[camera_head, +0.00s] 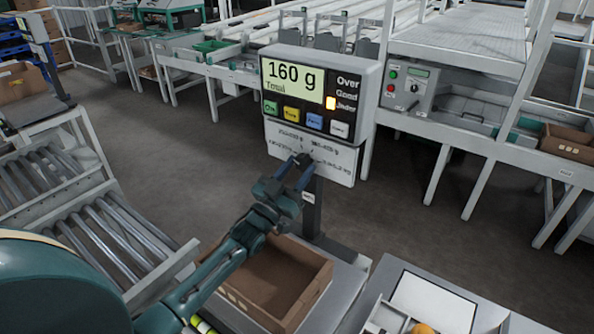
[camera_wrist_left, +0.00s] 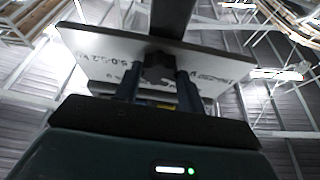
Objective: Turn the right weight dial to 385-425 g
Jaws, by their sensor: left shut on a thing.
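The scale head (camera_head: 366,98) stands on a dark post. Its display (camera_head: 292,82) reads 160 g, and an orange light is lit beside the lowest word of the Over/Good list. Below it is a white dial plate (camera_head: 340,172) with small printed ranges, too blurred to read surely. My left gripper (camera_head: 296,172) reaches the plate from below and is shut on a dark dial knob (camera_head: 303,158). In the left wrist view the knob (camera_wrist_left: 158,66) sits between the two fingers. The fingers hide part of the plate, so the knob's pointer direction cannot be told. My right gripper is not in view.
An open cardboard box (camera_head: 318,287) stands below the scale head. A grey tray (camera_head: 440,300) with an orange item is at the lower right. A roller conveyor (camera_head: 110,235) is at the left. Conveyor lines and a control box (camera_head: 408,86) stand behind.

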